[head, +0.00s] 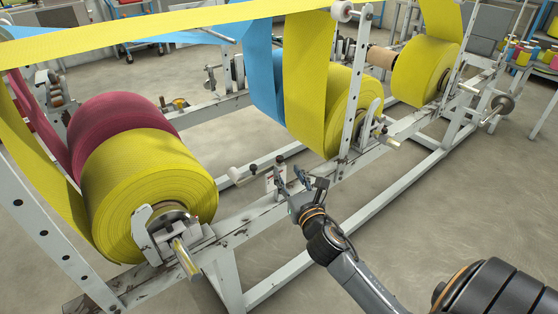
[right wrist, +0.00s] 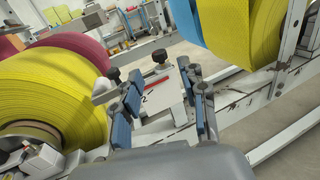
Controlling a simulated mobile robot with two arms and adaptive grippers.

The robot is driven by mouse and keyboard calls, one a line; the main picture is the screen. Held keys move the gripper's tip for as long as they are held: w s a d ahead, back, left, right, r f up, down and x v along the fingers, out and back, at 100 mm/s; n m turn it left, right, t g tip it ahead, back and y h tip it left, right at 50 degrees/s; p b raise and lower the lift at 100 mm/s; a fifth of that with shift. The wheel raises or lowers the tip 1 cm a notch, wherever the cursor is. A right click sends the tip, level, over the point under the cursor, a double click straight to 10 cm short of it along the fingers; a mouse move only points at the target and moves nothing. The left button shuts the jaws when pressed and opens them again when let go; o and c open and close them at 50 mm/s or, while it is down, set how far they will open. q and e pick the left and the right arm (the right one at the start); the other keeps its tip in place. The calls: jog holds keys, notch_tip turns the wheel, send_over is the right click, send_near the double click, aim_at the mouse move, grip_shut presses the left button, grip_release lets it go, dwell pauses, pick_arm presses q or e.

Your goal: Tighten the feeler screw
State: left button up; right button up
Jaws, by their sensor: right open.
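A white bracket plate (head: 275,181) stands on the near rail of the frame, and it also shows in the right wrist view (right wrist: 163,94). Two dark knobs sit by it, one at the back (right wrist: 159,56) and one at the left (right wrist: 114,74). I cannot tell which is the feeler screw. My right gripper (head: 292,182) is open just in front of the plate. In the right wrist view the blue-padded fingers (right wrist: 166,80) stand apart on either side of the plate, with nothing held between them. My left gripper is out of view.
A large yellow roll (head: 145,190) and a maroon roll (head: 120,125) stand left of the plate. Another yellow roll (head: 350,105) and a white upright (head: 352,100) are to the right. The grey floor (head: 420,215) right of the rail is mostly clear.

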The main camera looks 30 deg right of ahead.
aim_at(281, 162)
jog(key=x, duration=0.6)
jog(key=shift+w, duration=0.1)
jog(key=shift+w+d+b, duration=0.15)
jog(key=shift+w+b, duration=0.15)
jog(key=shift+w, duration=0.25)
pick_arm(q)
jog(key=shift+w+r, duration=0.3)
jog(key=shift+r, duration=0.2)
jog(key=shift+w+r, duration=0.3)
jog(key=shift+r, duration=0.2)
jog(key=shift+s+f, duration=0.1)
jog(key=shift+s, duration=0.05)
pick_arm(e)
grip_shut()
